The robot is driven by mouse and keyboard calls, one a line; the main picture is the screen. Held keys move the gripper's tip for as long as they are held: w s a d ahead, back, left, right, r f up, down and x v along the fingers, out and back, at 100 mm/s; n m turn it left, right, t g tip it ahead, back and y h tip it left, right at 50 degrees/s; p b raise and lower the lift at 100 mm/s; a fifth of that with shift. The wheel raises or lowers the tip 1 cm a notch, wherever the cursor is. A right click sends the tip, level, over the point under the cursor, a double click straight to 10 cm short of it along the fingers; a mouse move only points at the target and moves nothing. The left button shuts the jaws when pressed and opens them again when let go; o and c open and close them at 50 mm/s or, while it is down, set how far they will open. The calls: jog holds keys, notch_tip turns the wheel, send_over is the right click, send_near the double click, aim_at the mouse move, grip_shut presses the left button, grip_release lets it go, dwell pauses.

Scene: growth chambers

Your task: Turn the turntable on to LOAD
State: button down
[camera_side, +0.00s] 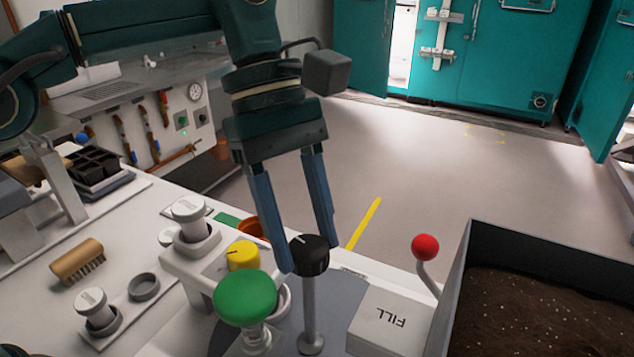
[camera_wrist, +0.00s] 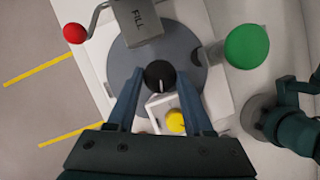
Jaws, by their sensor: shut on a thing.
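The turntable is a flat grey disc, seen in the side view (camera_side: 342,292) and the wrist view (camera_wrist: 190,48). A black round knob (camera_side: 314,263) with a white line on top stands on a grey post over the disc. It also shows in the wrist view (camera_wrist: 160,77). My gripper (camera_side: 304,256) points down with its blue fingers on either side of the knob, shut on it. In the wrist view my gripper (camera_wrist: 160,73) has the knob between its fingertips. I see no LOAD label.
A green mushroom button (camera_side: 244,297) and a yellow knob (camera_side: 242,254) stand close left of my fingers. A red ball lever (camera_side: 425,246) and a dark soil bin (camera_side: 470,260) are at the right. A brush (camera_side: 78,261) lies at the left.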

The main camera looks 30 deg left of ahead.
jog(key=shift+m+g, duration=0.3)
jog(key=shift+m, duration=0.5)
jog(key=shift+c, duration=1.5)
grip_release()
jog(key=shift+n, duration=0.4)
